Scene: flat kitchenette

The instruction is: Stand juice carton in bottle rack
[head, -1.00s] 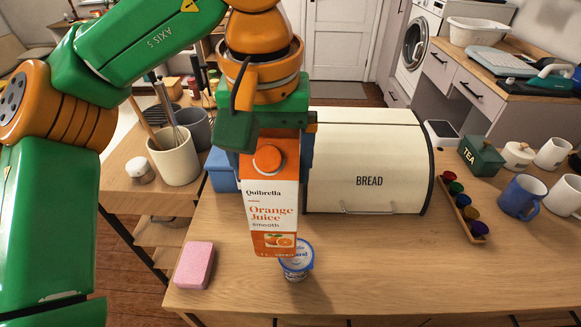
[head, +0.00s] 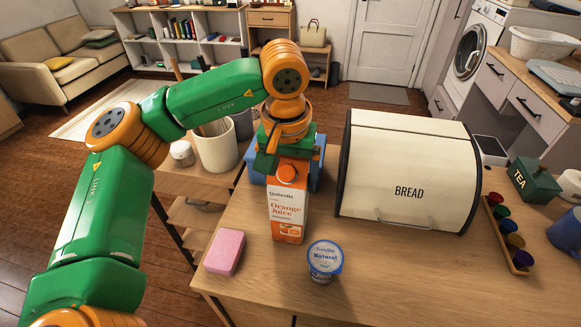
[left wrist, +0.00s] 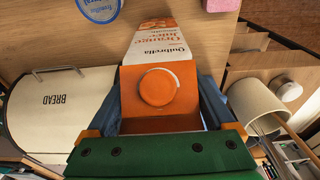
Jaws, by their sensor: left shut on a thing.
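The juice carton (head: 287,212), white and orange with an orange cap, is upright in the head view, in front of a blue box-like thing (head: 319,165). My left gripper (head: 287,156) is shut on the carton's top from above. The left wrist view looks down on the carton (left wrist: 158,88), held in the left gripper (left wrist: 160,126), with blue sides (left wrist: 215,98) showing beside it. I cannot tell whether the carton's base touches the table. The blue thing may be the bottle rack, but the carton and gripper hide much of it. My right gripper is not in view.
A yogurt cup (head: 325,262) stands right of and nearer than the carton. A pink sponge (head: 225,252) lies to the left. A bread box (head: 408,180) stands close on the right, and a utensil crock (head: 216,150) behind left. The front right table top is clear.

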